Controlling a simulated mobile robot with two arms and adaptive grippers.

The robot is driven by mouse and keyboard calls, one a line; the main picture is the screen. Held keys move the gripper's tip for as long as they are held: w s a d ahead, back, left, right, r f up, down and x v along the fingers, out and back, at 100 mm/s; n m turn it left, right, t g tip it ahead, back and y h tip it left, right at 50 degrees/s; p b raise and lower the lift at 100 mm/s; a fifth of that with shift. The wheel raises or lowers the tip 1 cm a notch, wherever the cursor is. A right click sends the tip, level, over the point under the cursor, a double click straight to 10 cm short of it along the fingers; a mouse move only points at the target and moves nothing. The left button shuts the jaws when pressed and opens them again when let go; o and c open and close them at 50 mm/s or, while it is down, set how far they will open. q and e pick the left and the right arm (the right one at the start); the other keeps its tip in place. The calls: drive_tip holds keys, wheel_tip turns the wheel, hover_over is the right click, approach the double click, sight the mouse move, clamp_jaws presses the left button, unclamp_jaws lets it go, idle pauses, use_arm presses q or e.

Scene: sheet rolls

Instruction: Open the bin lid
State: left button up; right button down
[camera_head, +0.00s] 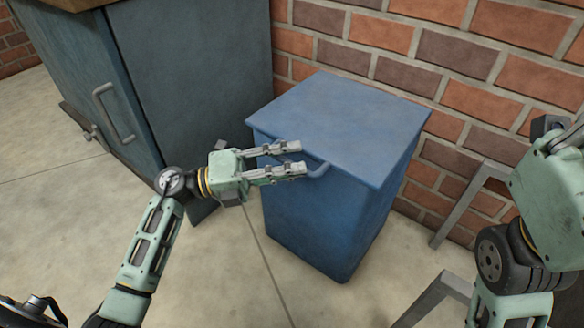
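The blue bin (325,215) stands on the floor against the brick wall. Its flat lid (340,120) lies shut on top. A blue bar handle (319,168) sticks out from the lid's front edge. My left gripper (302,159) is at this handle, its two grey fingers apart and pointing right. The fingers overlap the handle in the picture and hide part of it; I cannot tell whether they touch it. My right gripper's green body (550,190) shows at the right edge, but its fingers are mostly cut off or hidden.
A dark blue-grey cabinet (190,70) with a grey door handle (113,112) stands left of the bin. A grey metal frame (465,200) stands to the right by the brick wall (450,55). The tiled floor (225,270) in front is clear.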

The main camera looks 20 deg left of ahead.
use_arm(q)
drive_tip(key=shift+d+r, duration=0.1)
drive_tip(key=shift+d, duration=0.1)
drive_tip(key=shift+c, duration=0.4)
clamp_jaws()
drive_tip(key=shift+w, duration=0.1)
